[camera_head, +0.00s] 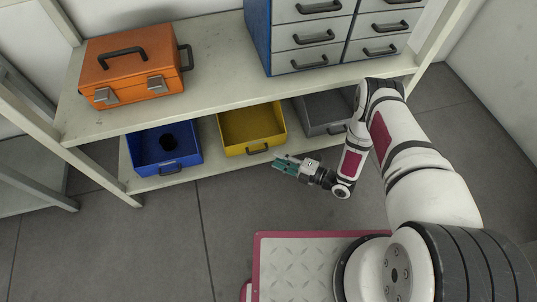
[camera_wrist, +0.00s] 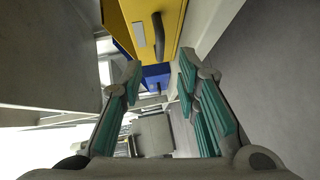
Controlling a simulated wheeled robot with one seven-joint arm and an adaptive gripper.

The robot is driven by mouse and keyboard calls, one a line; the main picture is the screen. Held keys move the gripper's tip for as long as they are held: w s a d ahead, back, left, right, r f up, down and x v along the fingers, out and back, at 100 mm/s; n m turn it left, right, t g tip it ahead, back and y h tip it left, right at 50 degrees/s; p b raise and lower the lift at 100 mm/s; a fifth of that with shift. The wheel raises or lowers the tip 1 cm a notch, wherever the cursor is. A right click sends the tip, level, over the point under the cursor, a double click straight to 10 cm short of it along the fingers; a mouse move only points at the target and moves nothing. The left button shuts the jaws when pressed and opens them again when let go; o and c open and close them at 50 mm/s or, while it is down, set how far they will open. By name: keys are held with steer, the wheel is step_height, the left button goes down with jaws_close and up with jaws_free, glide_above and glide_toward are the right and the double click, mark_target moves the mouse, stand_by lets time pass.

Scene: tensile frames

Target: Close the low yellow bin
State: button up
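The yellow bin (camera_head: 250,128) sits on the low shelf between the blue bin and the grey bin, with its top open and its inside visible in the head view. Its dark handle (camera_head: 258,149) is on the front face. My gripper (camera_head: 279,165) is in front of the shelf, just right of and below the yellow bin's handle, apart from it. In the wrist view the yellow bin (camera_wrist: 175,22) is at the top, beyond the fingers, with its handle and a pale label plate showing. My gripper's teal-padded fingers (camera_wrist: 158,92) are spread apart with nothing between them.
An orange toolbox (camera_head: 131,72) and a drawer cabinet (camera_head: 310,35) stand on the upper shelf (camera_head: 220,70). Floor in front is clear.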

steer(key=shift+v, duration=1.8)
